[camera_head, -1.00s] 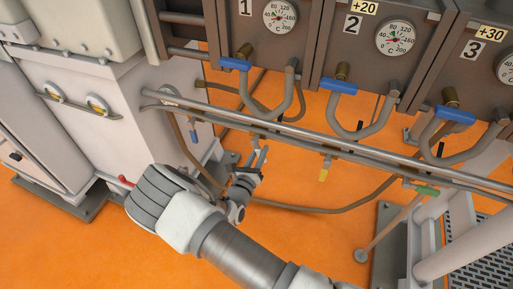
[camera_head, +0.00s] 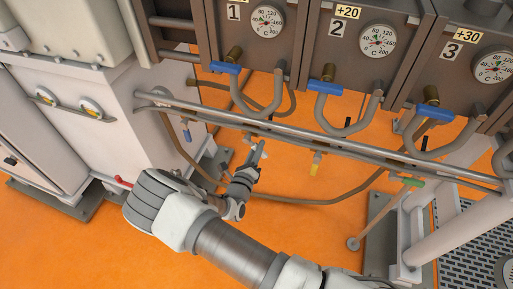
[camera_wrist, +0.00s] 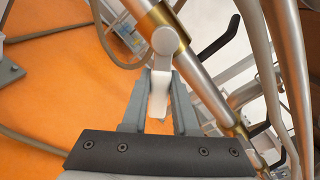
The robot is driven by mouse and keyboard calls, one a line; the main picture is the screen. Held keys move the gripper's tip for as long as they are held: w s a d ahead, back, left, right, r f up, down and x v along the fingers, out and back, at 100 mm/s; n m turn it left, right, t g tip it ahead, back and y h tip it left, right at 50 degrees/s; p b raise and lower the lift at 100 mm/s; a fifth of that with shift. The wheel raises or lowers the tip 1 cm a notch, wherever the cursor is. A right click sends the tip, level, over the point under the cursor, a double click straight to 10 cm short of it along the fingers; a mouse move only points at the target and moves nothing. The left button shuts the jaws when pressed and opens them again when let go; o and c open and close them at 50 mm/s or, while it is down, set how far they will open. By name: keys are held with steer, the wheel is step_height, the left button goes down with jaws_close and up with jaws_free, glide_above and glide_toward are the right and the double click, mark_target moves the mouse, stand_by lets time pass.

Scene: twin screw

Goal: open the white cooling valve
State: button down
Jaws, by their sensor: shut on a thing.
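The white valve handle (camera_wrist: 158,95) hangs from a round joint on a pipe in the wrist view. My gripper (camera_wrist: 161,88) has its two grey fingers on either side of the handle and is shut on it. In the head view my gripper (camera_head: 258,152) reaches up just below the long horizontal pipe, its fingers close together. There the white handle is mostly hidden by the fingers, and its exact angle cannot be told.
A blue-handled valve (camera_head: 186,134) hangs to the left on the pipe (camera_head: 300,136). A yellow valve (camera_head: 315,168) and a green valve (camera_head: 412,182) are to the right. A brown hose (camera_head: 300,202) loops behind my gripper. Numbered units with gauges (camera_head: 379,41) stand above.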

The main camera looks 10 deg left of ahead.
steer(key=c, duration=0.7)
jaws_free()
steer(key=s, duration=0.5)
steer(key=s+a+p, duration=0.1)
steer(key=s, duration=0.5)
steer(key=s+p, duration=0.1)
steer(key=s, duration=0.5)
steer(key=shift+s+a, duration=0.15)
steer(key=shift+s, duration=0.05)
